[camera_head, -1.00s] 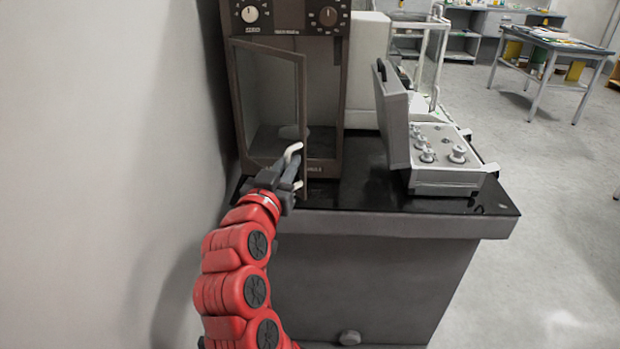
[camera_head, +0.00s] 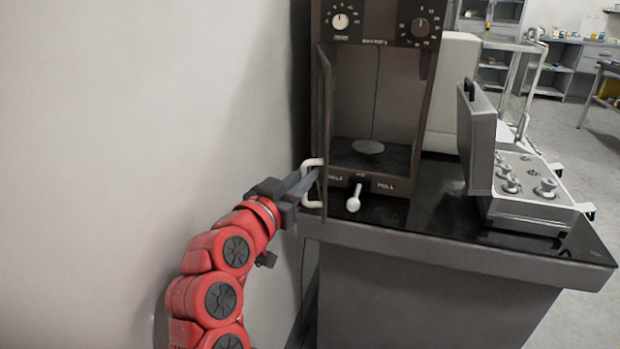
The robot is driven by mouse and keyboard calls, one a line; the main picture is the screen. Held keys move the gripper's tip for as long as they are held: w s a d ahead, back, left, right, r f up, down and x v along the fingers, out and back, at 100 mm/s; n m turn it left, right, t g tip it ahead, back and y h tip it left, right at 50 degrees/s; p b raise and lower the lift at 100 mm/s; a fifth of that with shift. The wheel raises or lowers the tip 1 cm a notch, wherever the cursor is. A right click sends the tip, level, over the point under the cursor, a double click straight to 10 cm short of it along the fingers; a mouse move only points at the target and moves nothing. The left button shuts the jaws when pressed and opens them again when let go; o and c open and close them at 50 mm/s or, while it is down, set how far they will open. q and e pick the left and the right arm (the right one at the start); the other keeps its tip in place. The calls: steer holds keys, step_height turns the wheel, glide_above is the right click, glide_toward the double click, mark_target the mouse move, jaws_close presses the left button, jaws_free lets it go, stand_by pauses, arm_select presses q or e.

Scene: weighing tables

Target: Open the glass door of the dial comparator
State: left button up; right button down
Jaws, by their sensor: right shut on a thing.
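The dial comparator (camera_head: 366,55) is a dark tall case with two dials on top, standing on the black bench top. Its glass door (camera_head: 323,110) is swung out on its left side and shows nearly edge-on, so the front is uncovered. Inside are a round pan (camera_head: 368,147) on a thin rod. The white door handle (camera_head: 312,162) is a bracket on the door's outer face. My right gripper (camera_head: 306,184) is shut on this handle from the left. My left gripper is not in view.
A white lever (camera_head: 353,203) sticks out below the comparator opening. An open grey case of weights (camera_head: 525,190) stands on the bench top (camera_head: 440,215) to the right. A plain wall (camera_head: 130,120) is close on the left.

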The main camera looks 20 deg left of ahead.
steer(key=shift+r, duration=0.15)
steer(key=c, duration=0.9)
jaws_free()
steer(key=shift+w, duration=0.15)
steer(key=p+v, duration=0.1)
steer(key=v, duration=1.1)
